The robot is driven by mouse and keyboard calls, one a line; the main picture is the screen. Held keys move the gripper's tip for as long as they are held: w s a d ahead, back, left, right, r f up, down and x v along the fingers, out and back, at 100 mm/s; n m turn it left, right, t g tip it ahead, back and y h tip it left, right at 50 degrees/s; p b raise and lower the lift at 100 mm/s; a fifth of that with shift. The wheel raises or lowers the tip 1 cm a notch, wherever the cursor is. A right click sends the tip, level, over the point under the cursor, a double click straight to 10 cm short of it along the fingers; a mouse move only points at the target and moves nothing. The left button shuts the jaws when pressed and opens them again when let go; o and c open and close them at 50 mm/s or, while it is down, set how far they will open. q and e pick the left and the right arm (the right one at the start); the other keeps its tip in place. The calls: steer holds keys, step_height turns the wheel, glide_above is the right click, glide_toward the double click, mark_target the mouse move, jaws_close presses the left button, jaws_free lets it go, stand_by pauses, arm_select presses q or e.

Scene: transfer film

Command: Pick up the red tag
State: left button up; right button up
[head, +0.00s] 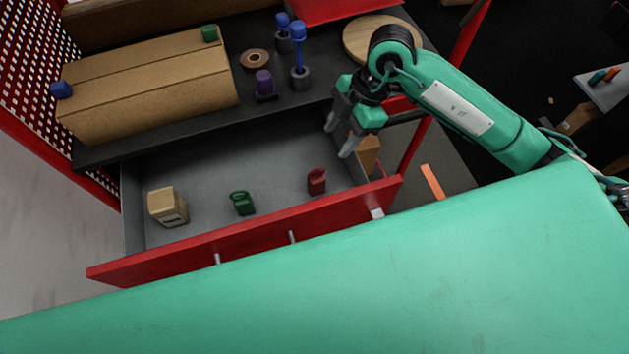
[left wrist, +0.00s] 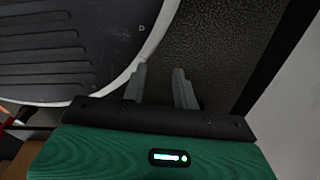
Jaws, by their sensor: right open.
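The red tag (head: 317,181) stands in the open drawer (head: 236,238), right of its middle and near the red front panel. My right gripper (head: 338,140) reaches in from the right, over the right part of the drawer. Its fingers are apart, point down and are empty, a little behind and right of the red tag, without touching it. My left gripper (left wrist: 160,88) shows only in the left wrist view. Its two fingers are apart with nothing between them, above a dark floor beside a round grey base.
Behind, a large carton (head: 150,80), a tape roll (head: 255,60), blue-topped tools (head: 299,60) and a wooden disc (head: 365,36) occupy the bench.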

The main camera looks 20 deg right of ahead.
step_height(320, 180, down, 2)
steer(key=f+b, duration=0.1)
steer(key=b, duration=0.1)
glide_toward(317, 177)
steer(key=x, duration=0.5)
steer(key=shift+s+a, duration=0.1)
steer(key=shift+a, duration=0.1)
steer(key=x, duration=0.5)
steer(key=shift+d+f, duration=0.1)
steer(key=shift+f, duration=0.05)
arm_select(q)
steer(key=w, duration=0.3)
steer(key=shift+w+d+f, duration=0.1)
steer(key=shift+w+d, duration=0.05)
steer(key=shift+w, duration=0.05)
arm_select(e)
steer(key=c, duration=1.1)
